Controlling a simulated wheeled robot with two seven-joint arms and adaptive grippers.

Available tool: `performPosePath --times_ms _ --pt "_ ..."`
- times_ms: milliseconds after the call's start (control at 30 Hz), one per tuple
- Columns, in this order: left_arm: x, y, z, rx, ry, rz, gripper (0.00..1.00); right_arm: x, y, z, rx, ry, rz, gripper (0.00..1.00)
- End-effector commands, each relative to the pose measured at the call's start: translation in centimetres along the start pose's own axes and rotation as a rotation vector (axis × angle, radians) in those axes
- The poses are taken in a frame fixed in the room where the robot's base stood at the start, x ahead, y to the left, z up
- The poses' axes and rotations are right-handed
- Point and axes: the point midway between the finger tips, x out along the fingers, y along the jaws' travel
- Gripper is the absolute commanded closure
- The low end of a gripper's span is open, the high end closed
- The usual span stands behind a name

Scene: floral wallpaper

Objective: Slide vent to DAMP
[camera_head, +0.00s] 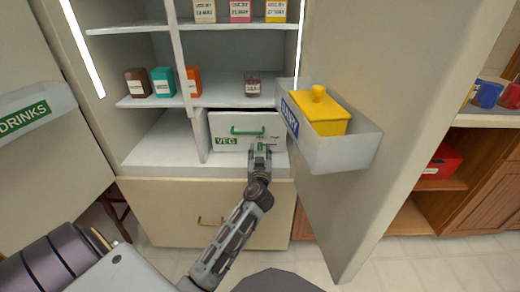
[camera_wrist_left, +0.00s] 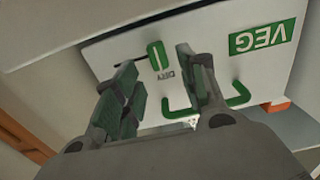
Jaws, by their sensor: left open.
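The white VEG drawer (camera_head: 222,128) is shut in the lower part of the fridge, with a green bar handle (camera_head: 247,131). Its vent slider is a small green tab (camera_wrist_left: 157,56) at the right end of a dark slot in the left wrist view. A small label beside the tab is too blurred to read surely. My left gripper (camera_head: 260,151) is at the drawer front's lower right in the head view. Its open fingers (camera_wrist_left: 158,68) point at the drawer, with the tab showing between the fingertips. I cannot tell whether they touch it.
The open fridge door on the right carries a bin (camera_head: 345,153) with a yellow lidded dish (camera_head: 322,112), close to my left gripper. A DRINKS bin (camera_head: 35,110) is at left. Shelves above hold small boxes (camera_head: 162,81). A beige drawer (camera_head: 170,205) is below.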

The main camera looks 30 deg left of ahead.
Motion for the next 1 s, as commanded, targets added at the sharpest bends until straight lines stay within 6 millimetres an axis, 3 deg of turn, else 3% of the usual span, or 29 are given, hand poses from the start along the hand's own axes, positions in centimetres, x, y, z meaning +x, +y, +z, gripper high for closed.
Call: performPosePath --times_ms 333,767,1000 --pt "2.6 0.0 0.0 0.001 0.001 -0.001 0.59 0.5 -0.1 0.3 0.003 0.007 -0.006 0.60" --pt "3.0 -0.1 -0.1 0.000 0.001 -0.001 0.59 0.7 -0.2 0.5 0.005 0.005 -0.008 0.60" --pt "3.0 0.0 0.0 0.000 0.001 -0.001 0.89 0.7 -0.1 0.4 0.004 0.006 -0.008 0.60"
